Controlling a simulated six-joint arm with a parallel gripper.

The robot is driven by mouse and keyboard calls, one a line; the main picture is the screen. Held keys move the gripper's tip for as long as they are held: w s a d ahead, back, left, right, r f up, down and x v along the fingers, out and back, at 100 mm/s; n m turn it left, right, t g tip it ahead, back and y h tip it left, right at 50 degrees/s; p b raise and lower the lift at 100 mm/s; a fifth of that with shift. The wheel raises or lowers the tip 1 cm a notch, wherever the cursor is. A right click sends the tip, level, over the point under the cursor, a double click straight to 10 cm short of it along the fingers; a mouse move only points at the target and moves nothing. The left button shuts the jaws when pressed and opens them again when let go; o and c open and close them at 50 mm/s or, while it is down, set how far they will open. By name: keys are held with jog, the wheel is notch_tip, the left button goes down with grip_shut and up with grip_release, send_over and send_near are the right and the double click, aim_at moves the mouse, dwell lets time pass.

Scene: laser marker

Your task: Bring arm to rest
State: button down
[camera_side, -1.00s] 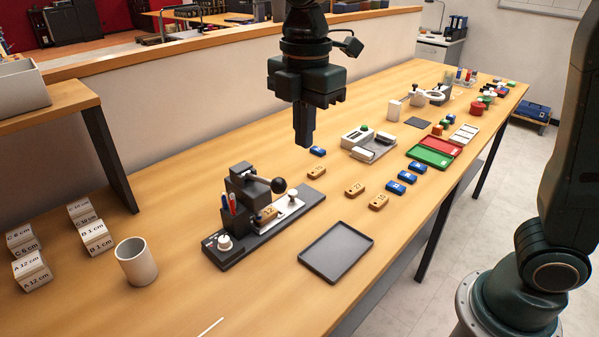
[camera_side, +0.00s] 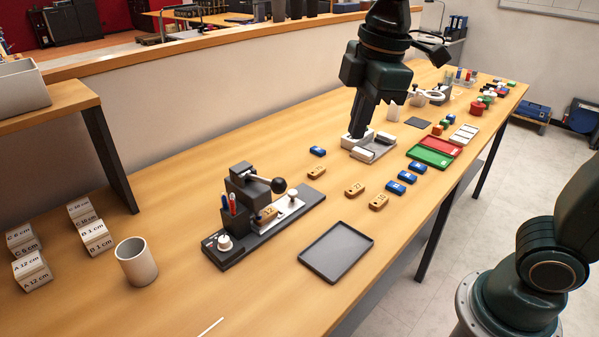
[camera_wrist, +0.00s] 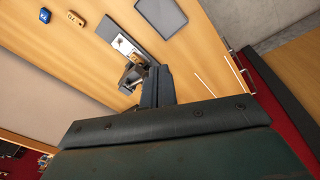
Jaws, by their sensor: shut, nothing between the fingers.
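My gripper (camera_side: 358,131) is shut and empty. In the side view it hangs tilted over the bench, its fingertips in front of part of the white-and-grey device (camera_side: 369,150); I cannot tell whether they touch it. The laser marker (camera_side: 250,207) stands nearer the camera, with a black ball-ended lever and a wooden tag (camera_side: 267,214) in it. In the wrist view my shut fingers (camera_wrist: 160,84) show at the centre, with the marker (camera_wrist: 130,50) beyond them.
A dark empty tray (camera_side: 336,251) lies in front of the marker. Loose blue and wooden tags lie around mid-bench, near a green tray (camera_side: 430,155) and a red tray (camera_side: 441,143). A white cup (camera_side: 136,262) and labelled blocks (camera_side: 32,271) stand at the left. The front bench is largely clear.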

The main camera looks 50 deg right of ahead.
jog(key=s+d+f+m+t, duration=0.1)
jog(key=s+d+f+m, duration=0.1)
jog(key=s+m, duration=0.4)
jog(key=s+d+f+m+t, duration=0.2)
jog(key=s+d+m, duration=0.2)
jog(key=s+m, duration=0.2)
jog(key=shift+s+d+f+t, duration=0.15)
jog(key=shift+s+d+t, duration=0.15)
jog(key=shift+s+d, duration=0.05)
